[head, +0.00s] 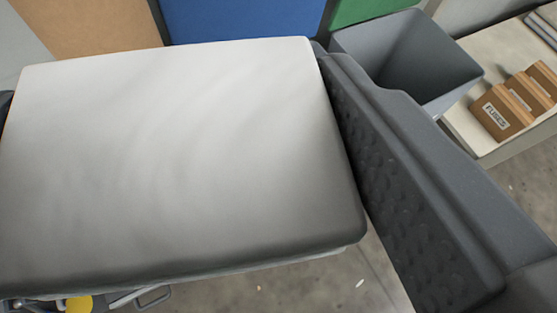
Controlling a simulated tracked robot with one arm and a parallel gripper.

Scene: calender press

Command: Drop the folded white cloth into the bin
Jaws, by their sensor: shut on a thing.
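The folded white cloth (185,150) fills the left and middle of the head view as a large, flat, rounded block close to the camera. My gripper (200,170) is shut on it. One dark, dimpled finger (410,185) lies along the cloth's right side, and only a sliver of the other finger shows at the far left edge. The grey bin (405,60) is at the upper right, open at the top and seemingly empty where I can see inside. The finger hides part of its lower left. The cloth is to the left of the bin in the picture.
Brown boxes (505,108), one labelled FUSES, stand on a pale shelf (470,130) right of the bin. Blue (240,18) and green (365,10) panels and a tan one (90,25) are behind. Grey floor (310,285) shows below. A yellow round thing (78,304) is at the lower left.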

